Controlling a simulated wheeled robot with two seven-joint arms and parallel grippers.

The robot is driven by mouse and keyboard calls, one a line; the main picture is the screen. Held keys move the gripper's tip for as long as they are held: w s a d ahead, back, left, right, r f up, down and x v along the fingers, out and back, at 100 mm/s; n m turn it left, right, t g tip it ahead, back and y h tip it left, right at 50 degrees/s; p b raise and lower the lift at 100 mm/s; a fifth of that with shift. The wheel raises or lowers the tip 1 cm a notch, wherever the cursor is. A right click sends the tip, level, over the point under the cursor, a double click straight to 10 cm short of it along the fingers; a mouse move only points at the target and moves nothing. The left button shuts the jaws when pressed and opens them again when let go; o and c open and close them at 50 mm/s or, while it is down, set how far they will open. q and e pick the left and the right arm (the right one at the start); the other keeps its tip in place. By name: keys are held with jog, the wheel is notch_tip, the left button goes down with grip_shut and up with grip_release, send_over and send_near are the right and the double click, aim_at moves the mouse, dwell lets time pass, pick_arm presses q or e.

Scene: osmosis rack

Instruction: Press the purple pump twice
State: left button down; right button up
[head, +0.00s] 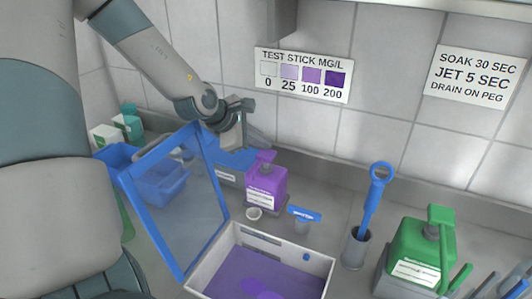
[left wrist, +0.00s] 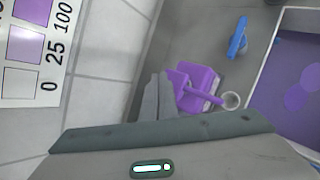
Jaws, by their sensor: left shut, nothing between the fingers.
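The purple pump bottle (head: 266,188) stands upright on the counter near the wall, with a white label on its front. Its purple pump head (head: 264,157) shows on top. In the left wrist view the purple bottle (left wrist: 199,82) and its long spout lie just right of my fingers. My left gripper (head: 262,143) is shut and empty, pointing down close above the pump head. In the left wrist view its fingertips (left wrist: 157,85) appear beside the pump head; I cannot tell whether they touch it. My right gripper is not in view.
A blue-framed clear panel (head: 180,200) stands left of the white tray (head: 232,238) with purple liquid. A small white cup (head: 254,214) and blue-topped item (head: 304,214) sit before the bottle. A blue-handled tool (head: 372,200) and green pump bottle (head: 412,250) stand right.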

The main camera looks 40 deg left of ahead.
aim_at(262, 155)
pick_arm(q)
jog(key=shift+r+p, duration=0.95)
jog(key=shift+r, duration=1.55)
